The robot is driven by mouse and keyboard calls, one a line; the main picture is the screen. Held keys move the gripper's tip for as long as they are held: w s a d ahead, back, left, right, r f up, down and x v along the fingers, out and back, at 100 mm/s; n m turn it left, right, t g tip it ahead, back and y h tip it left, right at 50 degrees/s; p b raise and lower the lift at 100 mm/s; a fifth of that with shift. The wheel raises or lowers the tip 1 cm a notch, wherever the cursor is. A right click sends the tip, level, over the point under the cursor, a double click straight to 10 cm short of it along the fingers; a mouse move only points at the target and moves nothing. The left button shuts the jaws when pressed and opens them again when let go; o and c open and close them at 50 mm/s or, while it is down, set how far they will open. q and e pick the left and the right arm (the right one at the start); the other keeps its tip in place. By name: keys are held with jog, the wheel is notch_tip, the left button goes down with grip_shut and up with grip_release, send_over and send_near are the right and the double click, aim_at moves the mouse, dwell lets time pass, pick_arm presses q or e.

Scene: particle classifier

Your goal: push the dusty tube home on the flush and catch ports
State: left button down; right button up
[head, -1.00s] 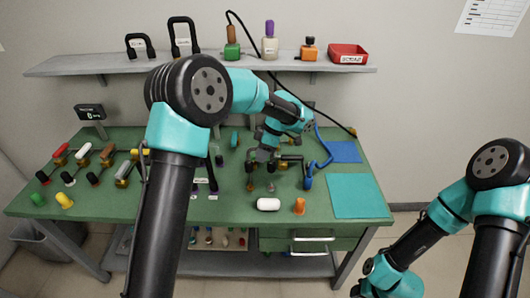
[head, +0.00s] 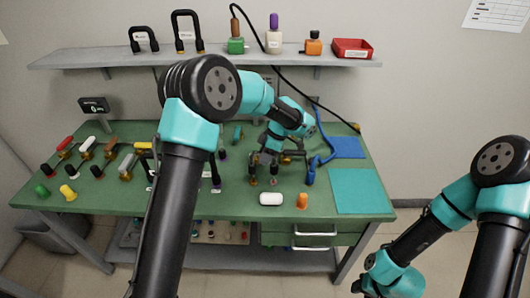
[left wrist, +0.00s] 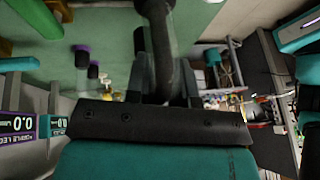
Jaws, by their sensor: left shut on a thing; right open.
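My left gripper (head: 266,172) reaches down over the right-middle of the green bench. In the left wrist view its jaws are shut on a dark grey tube (left wrist: 157,45), which I take to be the dusty tube. The tube stands out beyond the jaws over the green bench top. In the head view the tube is too small and too covered by the gripper to make out. Small brass and grey fittings (head: 274,182) sit just below the gripper; I cannot tell whether the tube touches them. My right arm is at the lower right, with its fingers out of the picture.
A white cylinder (head: 271,199) and an orange piece (head: 302,201) lie in front of the gripper. Handled valves (head: 125,163) fill the left. The teal mat (head: 358,190) is clear.

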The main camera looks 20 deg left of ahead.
pick_arm(q)
jog(key=shift+f, duration=0.85)
jog(key=shift+f, duration=1.8)
dwell(0.9)
jog(key=c, duration=0.9)
grip_release()
jog(key=v, duration=1.7)
jog(key=shift+d+r, duration=0.15)
jog(key=shift+r, duration=0.05)
jog(key=shift+f, duration=0.1)
